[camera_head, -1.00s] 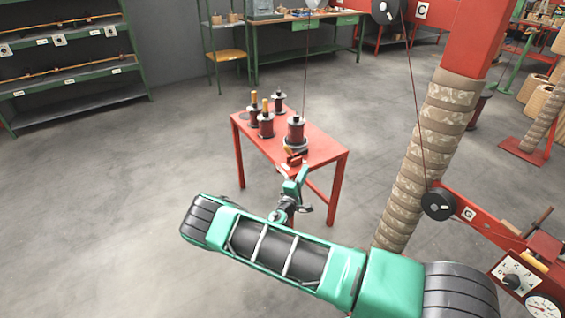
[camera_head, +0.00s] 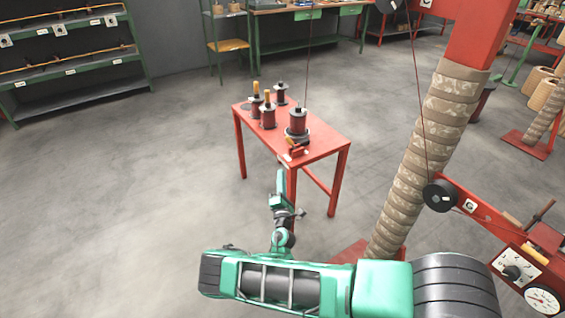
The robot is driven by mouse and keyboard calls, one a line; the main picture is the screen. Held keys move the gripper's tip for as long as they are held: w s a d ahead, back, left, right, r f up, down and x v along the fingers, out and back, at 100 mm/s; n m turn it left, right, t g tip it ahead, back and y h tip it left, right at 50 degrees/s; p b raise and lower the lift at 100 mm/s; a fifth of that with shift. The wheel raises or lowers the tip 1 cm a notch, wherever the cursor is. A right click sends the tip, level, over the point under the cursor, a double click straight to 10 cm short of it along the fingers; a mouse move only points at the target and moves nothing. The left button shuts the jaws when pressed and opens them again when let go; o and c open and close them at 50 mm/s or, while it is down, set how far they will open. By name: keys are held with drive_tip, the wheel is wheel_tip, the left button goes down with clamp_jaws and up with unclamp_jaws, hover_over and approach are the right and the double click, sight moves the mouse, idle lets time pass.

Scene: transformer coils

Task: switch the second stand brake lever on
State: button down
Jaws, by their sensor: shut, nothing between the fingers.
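Several dark-red wire spools stand on a red table. The front spool (camera_head: 297,122) sits on a round dark stand, with a wire rising from it. A small brake lever piece (camera_head: 297,147), red-orange and dark, is at the table's front edge before this spool; its setting is too small to tell. Two other spools (camera_head: 267,115) have upright yellow-orange handles beside or above them, and a further spool (camera_head: 280,93) stands behind. Which stand counts as the second, I cannot tell. My gripper (camera_head: 281,176) is shut and empty, in front of the table, apart from the lever.
The red table (camera_head: 325,145) has bare top at its right. A wrapped post (camera_head: 430,150) rises to the right, with a red machine (camera_head: 520,262) carrying dials nearby. Green shelves (camera_head: 75,65) stand at the left. The floor (camera_head: 130,190) left of the table is clear.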

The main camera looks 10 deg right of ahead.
approach(291, 144)
drive_tip(key=w+a, duration=0.4)
drive_tip(key=w, duration=0.1)
drive_tip(key=shift+w+d+r, duration=0.3)
drive_tip(key=shift+d+r, duration=0.25)
drive_tip(key=shift+d, duration=0.2)
drive_tip(key=shift+w+d+r, duration=0.35)
drive_tip(key=shift+d+r, duration=0.15)
drive_tip(key=shift+d, duration=0.25)
